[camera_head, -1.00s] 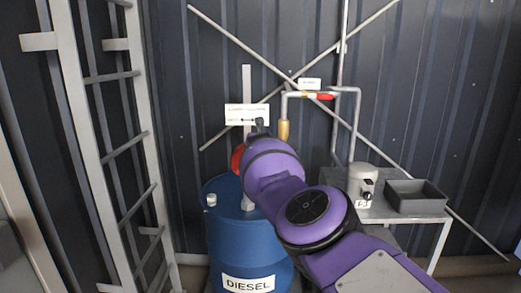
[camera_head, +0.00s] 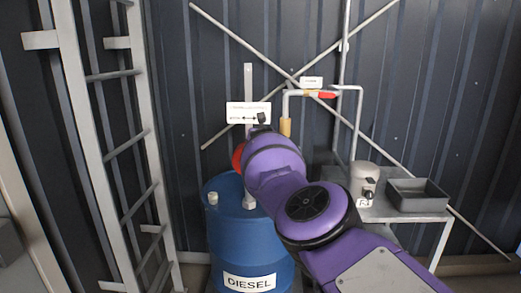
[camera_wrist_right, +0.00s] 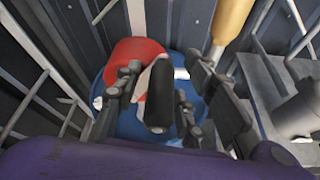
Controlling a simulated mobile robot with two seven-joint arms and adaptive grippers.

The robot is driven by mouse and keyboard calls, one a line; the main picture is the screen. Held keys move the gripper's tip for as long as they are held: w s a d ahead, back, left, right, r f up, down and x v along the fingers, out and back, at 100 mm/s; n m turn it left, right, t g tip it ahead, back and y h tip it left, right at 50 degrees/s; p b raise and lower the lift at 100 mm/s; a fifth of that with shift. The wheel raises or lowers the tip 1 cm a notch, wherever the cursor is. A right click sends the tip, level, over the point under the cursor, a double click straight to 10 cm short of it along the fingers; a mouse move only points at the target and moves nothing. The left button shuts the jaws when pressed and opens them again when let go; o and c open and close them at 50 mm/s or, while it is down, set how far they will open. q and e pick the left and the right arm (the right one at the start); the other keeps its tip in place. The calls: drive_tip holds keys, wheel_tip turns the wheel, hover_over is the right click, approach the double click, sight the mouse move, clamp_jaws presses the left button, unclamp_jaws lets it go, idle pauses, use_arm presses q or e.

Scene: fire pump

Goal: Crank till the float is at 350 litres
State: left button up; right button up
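The blue diesel drum (camera_head: 238,238) stands left of centre in the head view. A grey upright post (camera_head: 248,82) rises from its top, with a white sign (camera_head: 248,113) whose small print I cannot read. The red pump body (camera_head: 238,156) is mostly hidden by my purple right arm and shows more clearly in the wrist view (camera_wrist_right: 135,52). A black crank handle (camera_wrist_right: 160,95) lies between the fingers of my right gripper (camera_wrist_right: 165,85), which look apart, with gaps beside the handle. No float or litre reading can be made out. My left gripper is out of view.
A grey table (camera_head: 405,216) at right carries a pale canister (camera_head: 362,178) and a dark open tray (camera_head: 417,194). A pipe (camera_head: 357,120) with a red lever (camera_head: 327,95) and brass-coloured nozzle (camera_head: 285,127) is behind. A ladder (camera_head: 95,130) stands at left.

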wheel_tip(320, 180, up, 9)
idle(0.3)
